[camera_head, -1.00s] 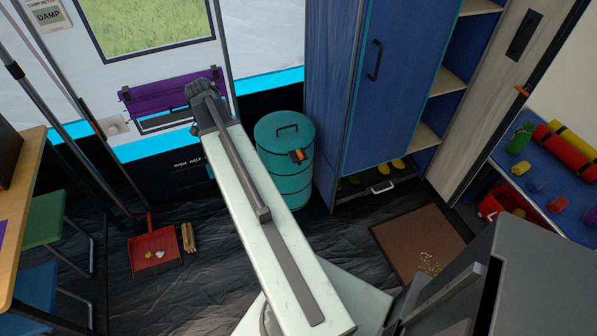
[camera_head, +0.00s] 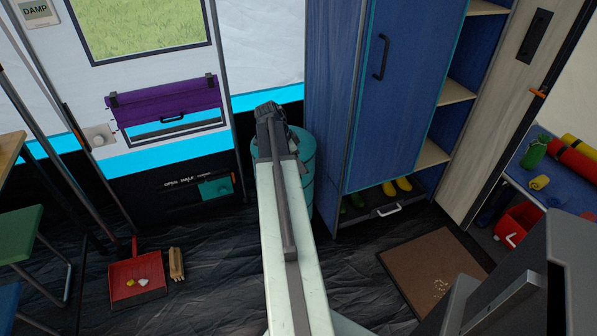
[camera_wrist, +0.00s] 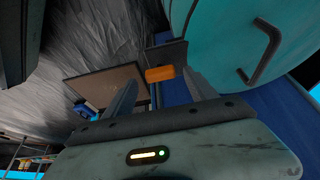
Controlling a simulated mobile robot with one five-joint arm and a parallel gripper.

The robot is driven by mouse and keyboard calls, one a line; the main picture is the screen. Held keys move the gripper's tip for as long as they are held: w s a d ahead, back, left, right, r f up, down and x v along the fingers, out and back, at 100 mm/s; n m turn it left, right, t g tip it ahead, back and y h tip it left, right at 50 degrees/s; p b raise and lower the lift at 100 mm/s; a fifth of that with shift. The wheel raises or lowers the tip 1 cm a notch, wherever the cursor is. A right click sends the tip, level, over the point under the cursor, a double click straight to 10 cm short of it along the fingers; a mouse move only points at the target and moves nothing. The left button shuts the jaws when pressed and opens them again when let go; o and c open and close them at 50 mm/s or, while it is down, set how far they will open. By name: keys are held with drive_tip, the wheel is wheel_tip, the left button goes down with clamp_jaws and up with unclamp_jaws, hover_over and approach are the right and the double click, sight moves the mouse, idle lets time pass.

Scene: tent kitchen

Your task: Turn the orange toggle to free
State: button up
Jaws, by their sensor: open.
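The orange toggle (camera_wrist: 160,74) shows in the wrist view as a small orange block on a dark plate beside the teal canister (camera_wrist: 225,45). It lies across the gap between my gripper's (camera_wrist: 160,80) two fingers, which are apart with nothing clamped. I cannot tell whether either finger touches it. In the head view my arm covers most of the teal canister (camera_head: 308,172) and hides its toggle and my fingers. The toggle's label is not readable.
A blue cabinet (camera_head: 405,90) stands just right of the canister. A red dustpan (camera_head: 137,277) and a brush (camera_head: 177,264) lie on the floor at left. A brown mat (camera_head: 425,262) lies at right. A door (camera_head: 500,125) carries another small orange piece (camera_head: 538,92).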

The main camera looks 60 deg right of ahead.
drive_tip(key=shift+b+x, duration=0.3)
drive_tip(key=shift+x, duration=0.7)
drive_tip(key=shift+r, duration=0.1)
